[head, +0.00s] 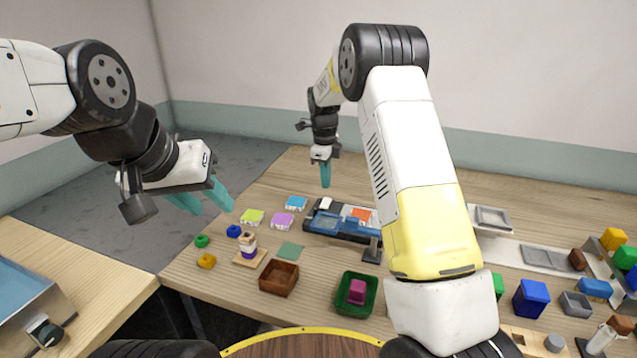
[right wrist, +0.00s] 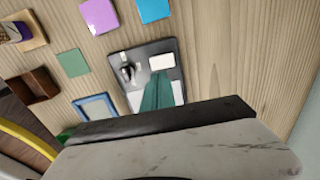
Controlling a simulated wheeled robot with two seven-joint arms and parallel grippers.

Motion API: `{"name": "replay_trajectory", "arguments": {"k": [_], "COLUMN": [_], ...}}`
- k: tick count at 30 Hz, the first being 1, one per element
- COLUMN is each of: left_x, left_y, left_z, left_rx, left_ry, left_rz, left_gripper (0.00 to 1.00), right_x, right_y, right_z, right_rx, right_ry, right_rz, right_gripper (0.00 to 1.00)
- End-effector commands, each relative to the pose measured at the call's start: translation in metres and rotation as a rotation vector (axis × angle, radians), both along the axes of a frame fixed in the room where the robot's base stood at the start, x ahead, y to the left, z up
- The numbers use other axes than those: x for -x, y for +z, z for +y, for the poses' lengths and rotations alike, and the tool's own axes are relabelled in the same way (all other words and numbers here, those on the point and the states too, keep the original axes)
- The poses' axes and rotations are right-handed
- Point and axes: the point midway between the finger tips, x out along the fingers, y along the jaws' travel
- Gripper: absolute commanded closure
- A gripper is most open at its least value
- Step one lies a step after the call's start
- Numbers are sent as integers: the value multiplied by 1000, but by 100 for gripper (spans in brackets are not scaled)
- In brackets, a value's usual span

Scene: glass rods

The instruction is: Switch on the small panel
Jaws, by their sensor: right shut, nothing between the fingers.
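The small panel is a dark board with a white block; in the right wrist view (right wrist: 142,52) it also shows a small black knob or lever (right wrist: 127,73) with a pale tip. In the head view the panel (head: 312,207) lies behind a blue tray, with an orange patch on its right. Whether its switch is on or off I cannot tell. My right gripper (head: 325,184) is shut and empty, pointing down above the panel's far side; its teal fingers cover part of the panel in the wrist view (right wrist: 158,80). My left gripper (head: 214,208) is open and empty, left of the coloured tiles.
The blue tray (head: 345,236) lies in front of the panel. Blue (head: 297,203), purple (head: 283,220) and lime (head: 252,217) tiles lie left of it. A brown box (head: 279,278) and a green bin (head: 345,303) stand nearer. My right arm hides part of the table.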

Motion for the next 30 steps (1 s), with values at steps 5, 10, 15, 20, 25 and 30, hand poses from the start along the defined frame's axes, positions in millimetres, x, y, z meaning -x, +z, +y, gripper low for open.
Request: {"name": "replay_trajectory", "arguments": {"k": [5, 10, 15, 20, 25, 30], "left_x": [0, 0, 0, 0, 0, 0], "left_y": [0, 0, 0, 0, 0, 0], "left_z": [0, 0, 0, 0, 0, 0], "left_rx": [1, 1, 1, 1, 1, 1], "left_ry": [1, 1, 1, 1, 1, 1], "left_rz": [0, 0, 0, 0, 0, 0], "left_gripper": [60, 60, 60, 60, 60, 60], "right_x": [4, 7, 10, 10, 10, 2], "right_y": [32, 58, 70, 72, 72, 75], "right_z": [4, 6, 6, 6, 6, -1], "right_rx": [-2, -2, -1, -1, -2, 16], "right_ry": [3, 3, 2, 2, 2, 4], "right_rz": [-4, -4, -2, 0, -1, -51], "right_gripper": [100, 100, 100, 100, 100, 100]}}
